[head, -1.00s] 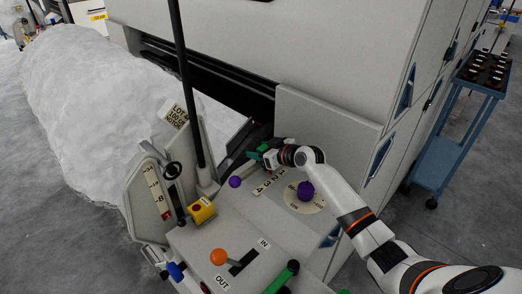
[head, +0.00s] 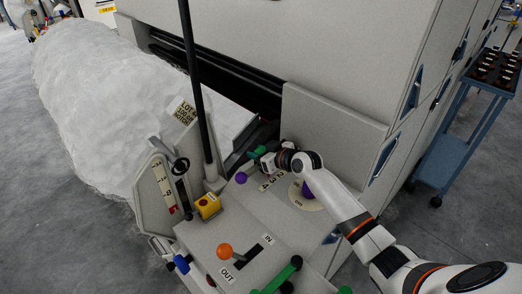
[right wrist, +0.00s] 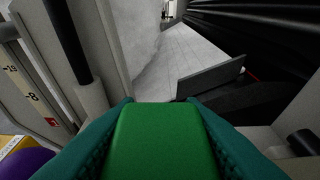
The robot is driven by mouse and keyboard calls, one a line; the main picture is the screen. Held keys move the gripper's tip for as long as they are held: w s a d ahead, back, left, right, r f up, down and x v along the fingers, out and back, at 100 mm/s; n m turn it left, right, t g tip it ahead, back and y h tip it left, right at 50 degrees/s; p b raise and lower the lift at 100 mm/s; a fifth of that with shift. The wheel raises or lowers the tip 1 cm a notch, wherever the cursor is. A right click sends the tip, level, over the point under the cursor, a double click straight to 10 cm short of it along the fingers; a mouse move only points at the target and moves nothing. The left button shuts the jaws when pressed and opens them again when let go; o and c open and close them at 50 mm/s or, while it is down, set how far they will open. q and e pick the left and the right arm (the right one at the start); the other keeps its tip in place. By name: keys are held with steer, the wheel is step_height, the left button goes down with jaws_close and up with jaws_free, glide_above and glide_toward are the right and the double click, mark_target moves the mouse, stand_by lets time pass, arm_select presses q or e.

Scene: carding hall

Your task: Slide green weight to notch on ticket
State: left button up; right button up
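The green weight (right wrist: 160,140) fills the space between the teal fingers of my right gripper (right wrist: 155,130) in the right wrist view, a finger against each side. In the head view, the green weight (head: 256,153) shows at the tip of my right gripper (head: 263,159), above the numbered scale plate (head: 270,182), whose digits are partly covered by the gripper. The notch under the weight is hidden. The ticket (head: 186,113) stands on the panel's back edge; it reads "LOT 4", and its lower lines are too small to read surely. My left gripper is not in view.
A purple ball (head: 241,178) sits just left of the scale. A purple knob (head: 311,188) on a round dial is partly behind my right arm. A black post (head: 197,85), a yellow button box (head: 208,206) and an orange-balled lever (head: 225,251) stand nearby.

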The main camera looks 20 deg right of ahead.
steer(key=o, duration=0.4)
steer(key=b+v, duration=0.1)
steer(key=v, duration=1.1)
steer(key=shift+f, duration=0.1)
